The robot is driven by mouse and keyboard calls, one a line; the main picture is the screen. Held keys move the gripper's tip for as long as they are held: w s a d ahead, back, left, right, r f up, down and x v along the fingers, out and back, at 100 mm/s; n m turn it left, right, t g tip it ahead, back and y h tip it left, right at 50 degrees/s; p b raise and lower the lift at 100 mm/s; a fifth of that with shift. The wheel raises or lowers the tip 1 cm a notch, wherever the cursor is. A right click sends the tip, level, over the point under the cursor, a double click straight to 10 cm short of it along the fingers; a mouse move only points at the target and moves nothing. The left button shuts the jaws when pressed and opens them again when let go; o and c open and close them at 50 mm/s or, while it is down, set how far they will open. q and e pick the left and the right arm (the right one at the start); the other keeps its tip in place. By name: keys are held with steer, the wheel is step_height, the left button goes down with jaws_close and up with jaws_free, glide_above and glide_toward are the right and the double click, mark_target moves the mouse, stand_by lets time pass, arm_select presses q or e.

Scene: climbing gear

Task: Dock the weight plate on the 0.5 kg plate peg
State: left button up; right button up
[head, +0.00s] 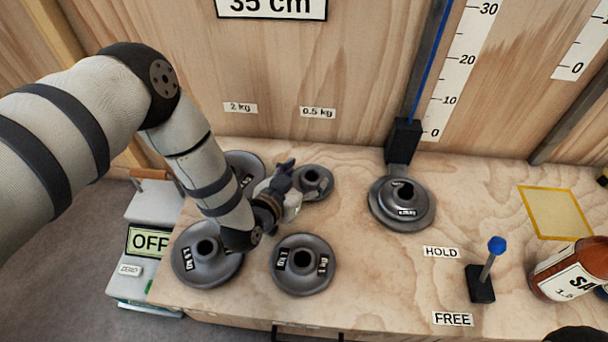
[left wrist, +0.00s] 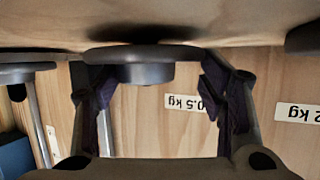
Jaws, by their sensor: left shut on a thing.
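My left gripper (head: 292,182) is shut on a small grey weight plate (head: 323,186), with its fingers at the plate's near left side. The plate lies flat at the bench surface, or very close to it, below the 0.5 kg label (head: 317,112) on the back wall. In the left wrist view the picture is upside down; the plate (left wrist: 145,58) and its hub show between the two fingers (left wrist: 160,95). The 0.5 kg peg is hidden, so I cannot tell whether the plate is seated on it.
Grey plates stand close by: one behind my forearm (head: 242,162), one front left (head: 184,272), one in front (head: 302,282). A plate stack (head: 402,218) sits under the rail. A blue-knobbed lever (head: 487,268) and a bottle (head: 570,272) are at right.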

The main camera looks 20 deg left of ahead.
arm_select(q)
steer(key=shift+f, duration=0.15)
arm_select(e)
steer(key=shift+f, duration=0.1)
arm_select(q)
steer(key=o, duration=1.3)
steer(key=shift+o, duration=0.2)
steer(key=shift+s, duration=0.2)
steer(key=p+v, duration=0.7)
steer(key=v, duration=0.2)
steer(key=shift+s+r, duration=0.3)
steer(key=shift+r, duration=0.05)
steer(key=shift+s+a+r, duration=0.1)
steer(key=shift+s, duration=0.35)
arm_select(e)
steer(key=w+r+t, duration=0.1)
steer(key=w+r, duration=0.2)
steer(key=r, duration=0.2)
steer(key=shift+r, duration=0.3)
